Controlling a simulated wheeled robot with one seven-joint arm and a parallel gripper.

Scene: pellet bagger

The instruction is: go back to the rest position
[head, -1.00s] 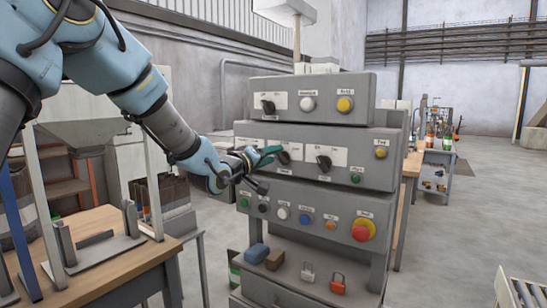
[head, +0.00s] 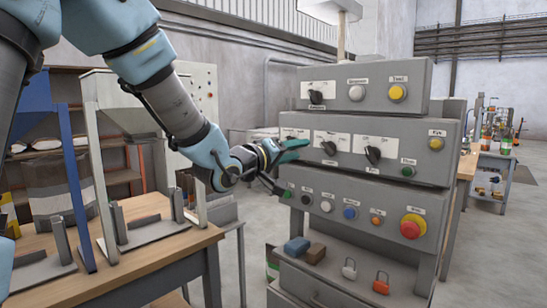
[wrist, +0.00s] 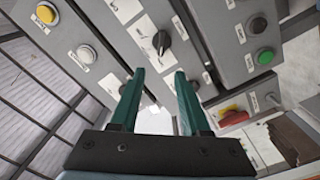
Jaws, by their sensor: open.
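My gripper (head: 300,150) has green fingers and is open and empty, in front of the left part of the control cabinet's middle panel (head: 440,172). In the wrist view the two fingers (wrist: 159,82) are spread apart, pointing at a black rotary knob (wrist: 158,42) on a white plate. The fingers are apart from that knob. In the head view two black knobs show on the middle panel, the left one (head: 330,148) just right of the fingertips. The left end of this panel is partly hidden by my gripper.
Below are a button row with a red button (head: 412,226) and a shelf with padlocks (head: 381,283). A wooden table (head: 140,262) with metal stands is at left. A bench (head: 490,180) stands at back right. Open floor lies right of the cabinet.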

